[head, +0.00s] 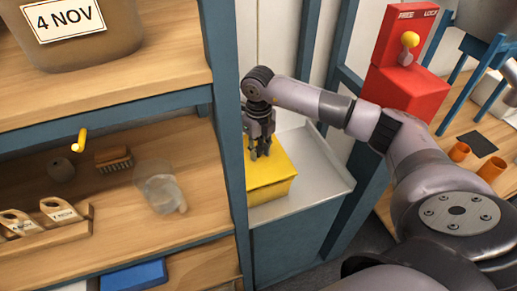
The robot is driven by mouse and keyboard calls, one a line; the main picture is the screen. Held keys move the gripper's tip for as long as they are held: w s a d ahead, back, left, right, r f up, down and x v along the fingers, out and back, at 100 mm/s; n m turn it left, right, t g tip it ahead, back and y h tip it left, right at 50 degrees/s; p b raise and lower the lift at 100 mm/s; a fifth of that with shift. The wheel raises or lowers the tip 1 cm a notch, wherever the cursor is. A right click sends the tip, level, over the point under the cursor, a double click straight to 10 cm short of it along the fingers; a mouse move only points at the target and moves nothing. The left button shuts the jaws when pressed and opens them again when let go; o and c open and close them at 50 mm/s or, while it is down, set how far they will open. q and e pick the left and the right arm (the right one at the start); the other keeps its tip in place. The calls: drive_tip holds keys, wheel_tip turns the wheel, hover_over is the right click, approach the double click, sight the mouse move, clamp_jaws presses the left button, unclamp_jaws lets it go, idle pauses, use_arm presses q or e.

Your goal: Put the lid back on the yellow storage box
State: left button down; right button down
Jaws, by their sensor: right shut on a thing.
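The yellow storage box (272,192) stands on a light grey tray-like surface beside the blue shelf post, which hides its left part. A flat yellow top, which I take to be the lid (280,168), shows over it. I cannot tell whether the lid rests fully on the box or is slightly apart. My right gripper (261,154) points straight down at the lid from above, its fingers shut on it near the back. The fingers hide the part that they hold. My left gripper is not in view.
The blue shelf post (226,150) stands close left of the box. The grey tray (325,180) has free room to the right. A red lever unit (405,85) stands behind my right arm. Orange cups (491,171) are at the far right. Shelves at left hold a brush (114,158) and a clear jug (160,188).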

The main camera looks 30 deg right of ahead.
drive_tip(key=shift+f+b, duration=0.65)
drive_tip(key=shift+f, duration=0.1)
idle(0.8)
drive_tip(key=c, duration=1.2)
unclamp_jaws()
drive_tip(key=shift+c, duration=0.2)
drive_tip(key=shift+o, duration=0.4)
drive_tip(key=o, duration=0.4)
drive_tip(key=shift+r, duration=0.1)
drive_tip(key=shift+r+p, duration=2.3)
drive_tip(key=shift+r, duration=1.15)
